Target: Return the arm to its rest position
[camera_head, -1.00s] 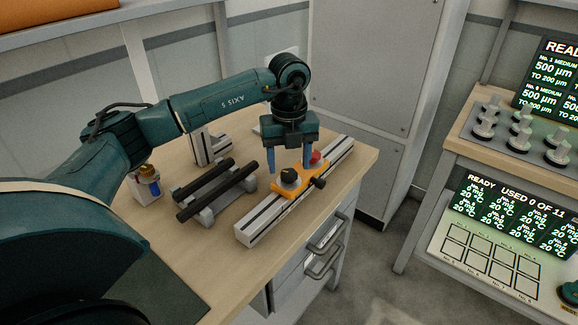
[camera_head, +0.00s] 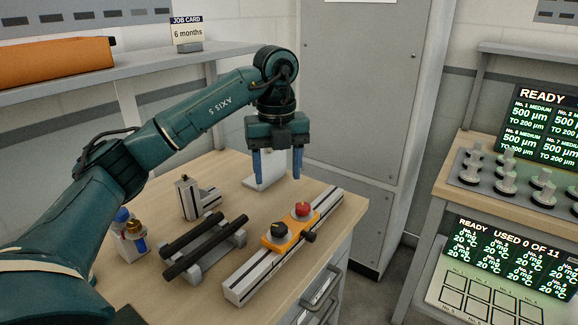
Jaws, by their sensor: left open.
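My left arm comes in from the left, bent over the wooden bench (camera_head: 165,285). Its left gripper (camera_head: 277,172) points down with two blue fingers apart and nothing between them. It hangs above the bench's far part, apart from the orange carriage (camera_head: 287,238) below it. The carriage has a black knob and a red button (camera_head: 302,209) and sits on a metal rail (camera_head: 250,281). My right gripper is not in view.
Two black bars on a grey stand (camera_head: 205,247), a metal angle bracket (camera_head: 192,198) and a small bottle holder (camera_head: 128,235) stand on the bench. A shelf with an orange roll (camera_head: 50,62) is at the back left. A bench with screens (camera_head: 540,130) stands right.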

